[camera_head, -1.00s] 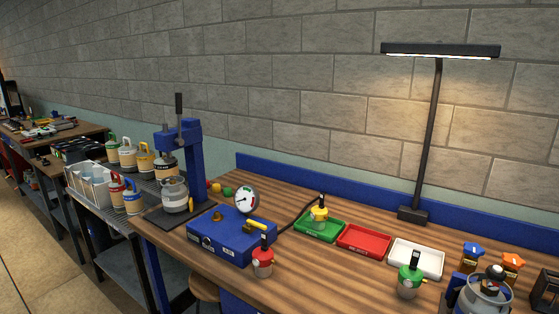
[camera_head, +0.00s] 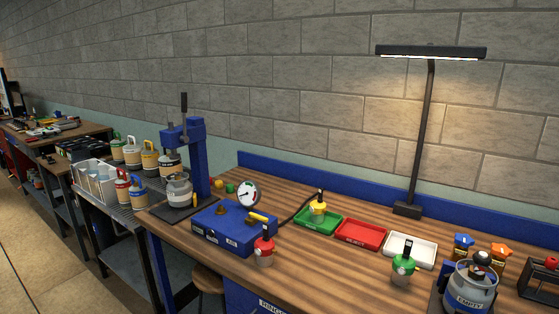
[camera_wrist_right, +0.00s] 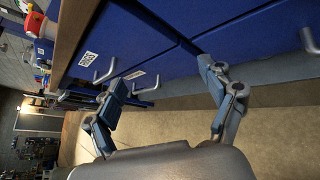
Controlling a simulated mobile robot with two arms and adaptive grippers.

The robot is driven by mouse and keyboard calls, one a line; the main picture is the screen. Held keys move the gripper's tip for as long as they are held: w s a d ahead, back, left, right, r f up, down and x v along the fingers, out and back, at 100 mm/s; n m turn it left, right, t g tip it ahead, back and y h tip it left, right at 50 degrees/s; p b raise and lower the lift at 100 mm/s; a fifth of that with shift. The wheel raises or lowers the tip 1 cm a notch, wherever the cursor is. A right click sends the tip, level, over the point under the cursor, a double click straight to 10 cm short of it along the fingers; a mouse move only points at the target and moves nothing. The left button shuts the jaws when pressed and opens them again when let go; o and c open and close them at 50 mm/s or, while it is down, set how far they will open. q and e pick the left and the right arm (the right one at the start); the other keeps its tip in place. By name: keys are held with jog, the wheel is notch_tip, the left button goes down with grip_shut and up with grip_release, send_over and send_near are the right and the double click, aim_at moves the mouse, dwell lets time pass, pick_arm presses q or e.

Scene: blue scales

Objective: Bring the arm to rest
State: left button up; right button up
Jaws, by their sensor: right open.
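My right gripper (camera_wrist_right: 165,95) shows in the right wrist view. Its two blue-padded fingers are spread apart with nothing between them. Behind it are blue drawer fronts (camera_wrist_right: 130,35) with metal handles, below the wooden bench edge (camera_wrist_right: 72,40), and bare floor. The gripper appears apart from the drawers. Neither gripper shows in the head view, and my left gripper is in no view.
The wooden bench (camera_head: 340,275) bears a blue box with a gauge (camera_head: 232,230), a blue press (camera_head: 196,155), green (camera_head: 318,221), red (camera_head: 361,234) and white (camera_head: 411,250) trays, a lamp (camera_head: 423,140) and a grey canister (camera_head: 470,287). A stool (camera_head: 207,281) stands under the front edge.

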jog(key=s+d+f+m+g, duration=0.2)
jog(key=s+f+m+g, duration=0.2)
jog(key=s+f+m, duration=0.5)
jog(key=s+d+f+m+g, duration=0.2)
jog(key=s+f+m+g, duration=0.15)
jog(key=s+f, duration=0.95)
jog(key=s+d+f+m+g, duration=0.2)
jog(key=s+f+m, duration=0.3)
jog(key=s, duration=0.5)
jog(key=s+d+f+m+g, duration=0.3)
jog(key=s+f+m, duration=0.3)
jog(key=s, duration=0.5)
jog(key=shift+d+f+m, duration=0.15)
jog(key=shift+f+m, duration=0.05)
jog(key=shift+m, duration=1.05)
jog(key=shift+s, duration=0.1)
